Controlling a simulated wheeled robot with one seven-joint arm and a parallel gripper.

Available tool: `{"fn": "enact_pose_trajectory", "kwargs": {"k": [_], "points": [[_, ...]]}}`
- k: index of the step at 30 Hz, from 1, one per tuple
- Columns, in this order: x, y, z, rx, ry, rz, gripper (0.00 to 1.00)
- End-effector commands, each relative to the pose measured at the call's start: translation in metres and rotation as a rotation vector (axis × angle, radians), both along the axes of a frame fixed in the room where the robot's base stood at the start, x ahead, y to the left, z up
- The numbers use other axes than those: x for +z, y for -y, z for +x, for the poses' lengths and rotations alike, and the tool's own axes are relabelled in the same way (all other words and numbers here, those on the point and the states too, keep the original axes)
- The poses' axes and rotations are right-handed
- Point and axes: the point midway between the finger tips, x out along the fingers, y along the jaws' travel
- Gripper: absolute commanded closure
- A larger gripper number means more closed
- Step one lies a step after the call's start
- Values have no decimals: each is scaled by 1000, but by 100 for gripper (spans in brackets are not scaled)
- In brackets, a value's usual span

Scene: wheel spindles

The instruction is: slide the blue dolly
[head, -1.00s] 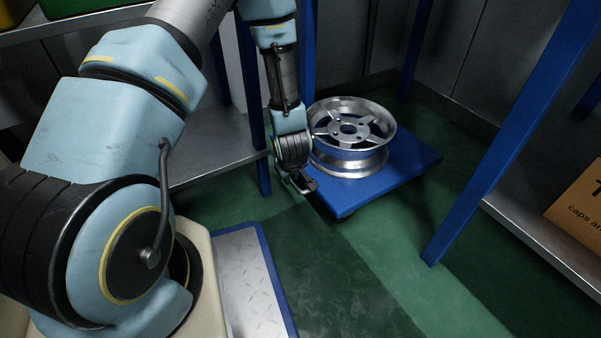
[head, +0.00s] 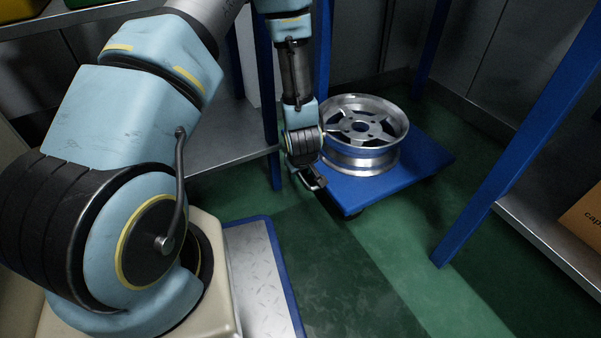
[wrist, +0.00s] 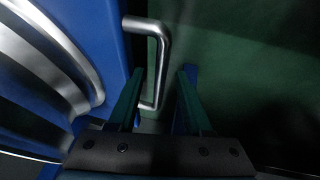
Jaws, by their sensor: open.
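The blue dolly (head: 425,163) is a flat, low platform on the green floor. A silver wheel rim (head: 364,160) lies flat on it. In the wrist view the dolly's blue deck (wrist: 116,62) is at the left, with part of the rim (wrist: 78,70) on it. A silver U-shaped handle (wrist: 160,62) stands out from the deck's edge. My gripper (head: 316,183) is low at the dolly's near left side. In the wrist view its open fingers (wrist: 158,82) lie either side of the handle's lower part. Contact cannot be told.
A blue post (head: 500,165) stands right of the dolly, by a grey shelf (head: 545,232) with a cardboard box (head: 583,218). A metal shelf (head: 225,145) is left of my gripper. A blue-edged metal plate (head: 262,280) is in front. Green floor (head: 350,280) is clear before the dolly.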

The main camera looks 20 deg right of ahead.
Motion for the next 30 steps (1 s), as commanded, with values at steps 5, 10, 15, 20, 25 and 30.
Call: {"fn": "enact_pose_trajectory", "kwargs": {"k": [5, 10, 15, 20, 25, 30], "points": [[22, -2, -8, -1, 0, 0, 50], [55, -5, -22, -2, 0, 0, 50], [82, -8, -35, -3, 1, -1, 50], [95, -10, -42, -1, 0, 0, 50], [98, -10, -44, 0, 0, -1, 50], [97, -10, -44, 0, 0, 0, 50]]}}
